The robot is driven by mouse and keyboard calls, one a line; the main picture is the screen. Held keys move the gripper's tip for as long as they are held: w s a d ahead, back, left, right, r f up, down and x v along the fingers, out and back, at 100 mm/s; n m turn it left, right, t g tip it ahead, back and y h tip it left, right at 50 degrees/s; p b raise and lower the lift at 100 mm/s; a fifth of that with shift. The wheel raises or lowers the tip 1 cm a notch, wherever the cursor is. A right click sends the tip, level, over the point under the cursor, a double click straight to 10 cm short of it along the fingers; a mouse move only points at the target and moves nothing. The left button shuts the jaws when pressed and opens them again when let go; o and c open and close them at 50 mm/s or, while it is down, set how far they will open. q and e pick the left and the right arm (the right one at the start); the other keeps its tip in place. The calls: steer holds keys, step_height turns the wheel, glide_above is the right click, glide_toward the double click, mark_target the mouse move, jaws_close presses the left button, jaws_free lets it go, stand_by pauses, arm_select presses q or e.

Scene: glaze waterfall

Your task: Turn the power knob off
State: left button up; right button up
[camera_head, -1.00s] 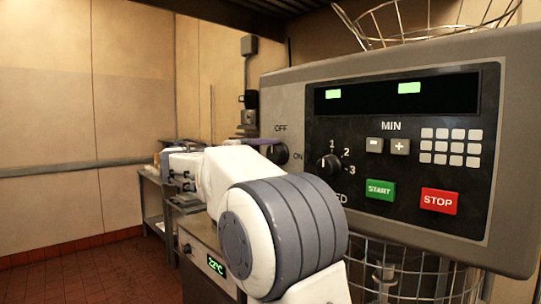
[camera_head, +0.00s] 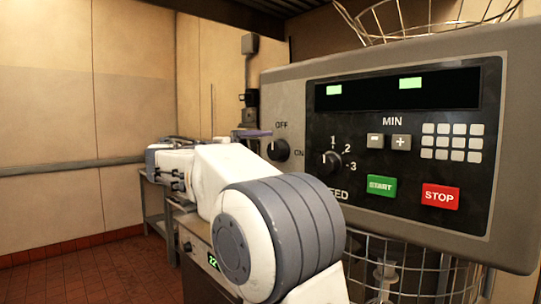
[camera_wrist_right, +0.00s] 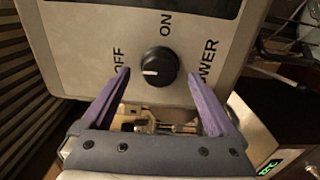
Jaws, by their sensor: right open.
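The power knob (camera_head: 279,150) is a round black knob on the control panel's left part, with OFF above it and ON to its right in the head view. In the right wrist view the knob (camera_wrist_right: 160,66) has a white mark on the side toward the OFF label. My right gripper (camera_wrist_right: 159,75) is open, its two purple fingers on either side of the knob in that view with clear gaps. In the head view my right gripper (camera_head: 254,133) shows as a purple finger left of and above the knob, apparently clear of it. My left gripper is out of view.
The grey control panel (camera_head: 400,58) also carries a speed dial (camera_head: 330,162), a green START button (camera_head: 381,186), a red STOP button (camera_head: 440,196) and a keypad. A wire guard (camera_head: 420,272) is below it. My right arm fills the lower middle.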

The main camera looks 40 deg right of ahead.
steer(key=a+b, duration=0.1)
steer(key=a, duration=0.6)
steer(key=shift+s+a, duration=0.35)
